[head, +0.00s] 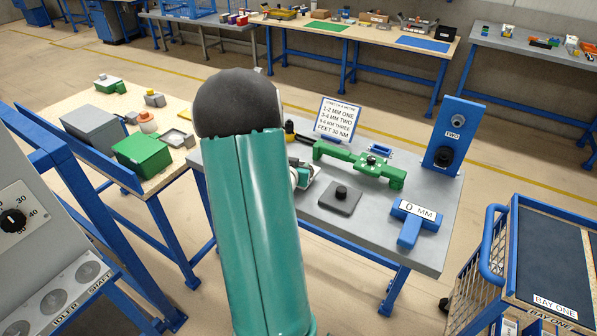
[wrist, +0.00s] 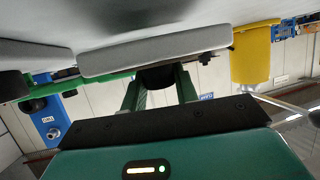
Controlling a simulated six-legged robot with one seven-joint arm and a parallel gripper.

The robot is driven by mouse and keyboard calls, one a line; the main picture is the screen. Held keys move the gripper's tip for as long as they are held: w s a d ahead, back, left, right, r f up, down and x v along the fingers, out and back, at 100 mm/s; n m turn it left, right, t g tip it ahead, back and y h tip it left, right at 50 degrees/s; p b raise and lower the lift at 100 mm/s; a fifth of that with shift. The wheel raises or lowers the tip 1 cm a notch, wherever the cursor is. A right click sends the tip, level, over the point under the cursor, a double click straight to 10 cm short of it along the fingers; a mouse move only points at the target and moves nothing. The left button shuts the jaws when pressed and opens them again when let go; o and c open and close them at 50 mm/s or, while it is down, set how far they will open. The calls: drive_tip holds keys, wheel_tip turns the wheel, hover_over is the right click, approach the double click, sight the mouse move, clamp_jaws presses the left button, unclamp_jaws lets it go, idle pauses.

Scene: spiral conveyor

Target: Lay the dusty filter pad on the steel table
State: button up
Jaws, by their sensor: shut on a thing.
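My gripper (wrist: 158,88) is shut on the black knob of a light grey slab (wrist: 155,50), which I take to be the dusty filter pad. The wrist view is upside down, and the slab lies flat along the grey surface of the steel table (head: 430,245). Whether it touches the table or hangs just above it, I cannot tell. In the head view my arm hides the pad, and only part of my gripper (head: 303,177) shows over the table's left part. A darker grey square plate with a black knob (head: 340,197) lies to its right.
A green fixture (head: 362,163), a printed sign (head: 338,117), a blue "0 MM" block (head: 413,222) and an upright blue "TWO" panel (head: 455,135) stand on the steel table. A wooden bench with a green box (head: 143,155) is at left, a blue cart (head: 494,245) at right.

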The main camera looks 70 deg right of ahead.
drive_tip(key=shift+f, duration=1.05)
drive_tip(key=shift+f, duration=0.2)
drive_tip(key=o, duration=1)
drive_tip(key=shift+c, duration=0.2)
drive_tip(key=shift+r, duration=0.1)
drive_tip(key=shift+a+r, duration=0.15)
drive_tip(key=v, duration=1.1)
drive_tip(key=shift+a+r, duration=0.2)
drive_tip(key=shift+a, duration=0.15)
